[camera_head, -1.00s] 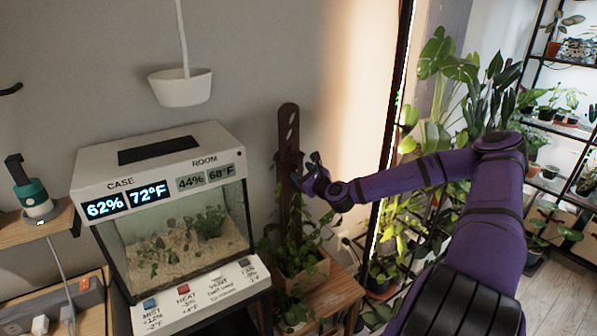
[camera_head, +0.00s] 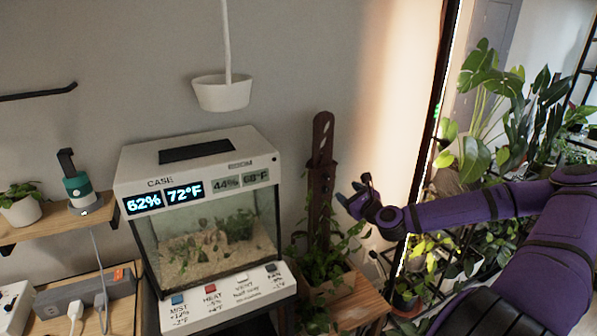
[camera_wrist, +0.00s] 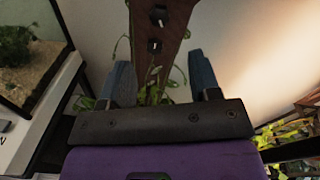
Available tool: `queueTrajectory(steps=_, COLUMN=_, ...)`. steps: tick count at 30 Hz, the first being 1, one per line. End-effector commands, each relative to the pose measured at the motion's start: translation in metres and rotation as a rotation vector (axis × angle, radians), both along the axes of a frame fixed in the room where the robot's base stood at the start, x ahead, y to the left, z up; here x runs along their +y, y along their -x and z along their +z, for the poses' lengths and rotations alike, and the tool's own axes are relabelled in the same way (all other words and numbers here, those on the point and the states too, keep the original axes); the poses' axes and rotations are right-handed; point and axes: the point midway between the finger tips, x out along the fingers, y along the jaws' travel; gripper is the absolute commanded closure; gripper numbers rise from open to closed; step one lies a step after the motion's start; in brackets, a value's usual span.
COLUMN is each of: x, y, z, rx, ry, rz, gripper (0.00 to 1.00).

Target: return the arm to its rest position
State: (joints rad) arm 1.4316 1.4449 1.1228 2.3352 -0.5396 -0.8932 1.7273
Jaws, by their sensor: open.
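My gripper (camera_head: 360,193) is at the end of my purple arm, right of the brown plant post in the head view. In the wrist view my gripper (camera_wrist: 160,82) shows two blue fingers held apart with nothing gripped between them. The brown post (camera_head: 322,165) and its climbing plant (camera_wrist: 150,75) show behind and between the fingers in the wrist view. My arm reaches in from the right edge of the head view.
A glass case (camera_head: 208,245) with a lit display and several buttons stands left of the post. The potted plant sits on a wooden stool (camera_head: 362,303). A white pot (camera_head: 222,94) hangs above. Leafy plants (camera_head: 490,130) crowd the right behind my arm.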

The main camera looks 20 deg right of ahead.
Motion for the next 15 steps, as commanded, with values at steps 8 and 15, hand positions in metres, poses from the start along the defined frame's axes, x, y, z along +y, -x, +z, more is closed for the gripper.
queueTrajectory(steps=8, x=0.013, y=0.000, z=-0.004, rx=0.034, ry=0.069, rz=0.053, gripper=0.43)
queueTrajectory(steps=15, x=0.059, y=0.007, z=-0.022, rx=0.175, ry=0.383, rz=0.285, gripper=0.43)
